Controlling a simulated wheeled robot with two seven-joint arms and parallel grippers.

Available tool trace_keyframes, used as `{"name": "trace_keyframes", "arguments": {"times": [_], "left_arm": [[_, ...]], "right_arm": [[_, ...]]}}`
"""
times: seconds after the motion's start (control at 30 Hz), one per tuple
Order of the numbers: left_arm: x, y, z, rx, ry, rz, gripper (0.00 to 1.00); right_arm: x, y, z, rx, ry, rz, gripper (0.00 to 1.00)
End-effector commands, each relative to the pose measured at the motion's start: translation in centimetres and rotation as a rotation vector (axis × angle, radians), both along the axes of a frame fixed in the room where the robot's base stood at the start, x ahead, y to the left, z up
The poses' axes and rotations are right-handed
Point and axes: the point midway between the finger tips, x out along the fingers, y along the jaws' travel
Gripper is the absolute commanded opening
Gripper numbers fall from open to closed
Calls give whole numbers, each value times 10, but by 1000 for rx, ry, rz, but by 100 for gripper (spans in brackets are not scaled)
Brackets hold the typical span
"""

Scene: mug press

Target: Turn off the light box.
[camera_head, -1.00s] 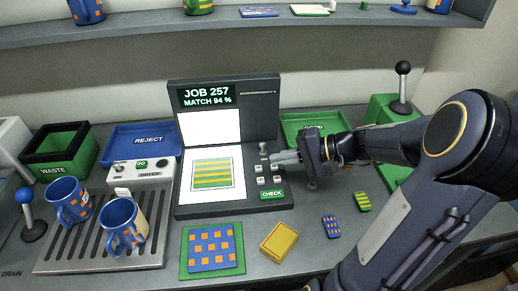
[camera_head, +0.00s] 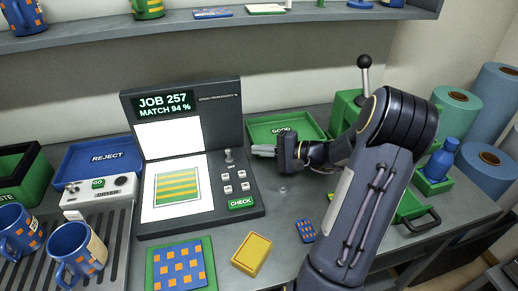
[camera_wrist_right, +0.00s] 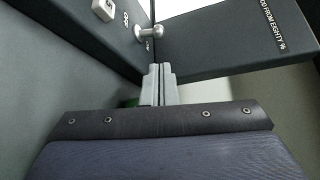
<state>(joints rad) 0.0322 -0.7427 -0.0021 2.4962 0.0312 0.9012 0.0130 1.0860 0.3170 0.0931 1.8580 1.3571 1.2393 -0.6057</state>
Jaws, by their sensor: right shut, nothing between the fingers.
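The light box (camera_head: 251,190) is a dark folding unit with a lit white upper panel (camera_head: 170,139) and a lit lower panel. Its screen reads JOB 257, MATCH 94 %. A small metal toggle switch (camera_head: 229,156) stands at the upper right of its base, with a small label below it. In the right wrist view the switch (camera_wrist_right: 149,32) shows just beyond my fingertips. My right gripper (camera_head: 263,150) is shut and empty, just right of the switch near the box's right edge; its closed fingers show in the wrist view (camera_wrist_right: 159,78). They appear apart from the switch. My left gripper is out of view.
Several square buttons (camera_head: 227,189) and a green CHECK button (camera_head: 241,203) sit below the switch. A green GOOD tray (camera_head: 262,124) lies behind my gripper. Mugs (camera_head: 75,252) stand left.

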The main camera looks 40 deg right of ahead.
Motion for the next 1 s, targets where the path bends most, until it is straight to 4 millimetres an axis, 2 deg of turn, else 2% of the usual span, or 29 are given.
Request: {"name": "trace_keyframes", "arguments": {"times": [0.2, 0.4, 0.87, 1.0], "left_arm": [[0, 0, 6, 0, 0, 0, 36], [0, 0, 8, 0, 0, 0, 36], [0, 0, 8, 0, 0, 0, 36], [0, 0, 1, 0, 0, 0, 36]], "right_arm": [[36, 21, -6, 4, -1, 4, 0], [58, 32, -11, 3, 0, 3, 0], [64, 34, -13, 0, 0, 0, 0], [63, 34, -15, -6, -11, 0, 0]]}}
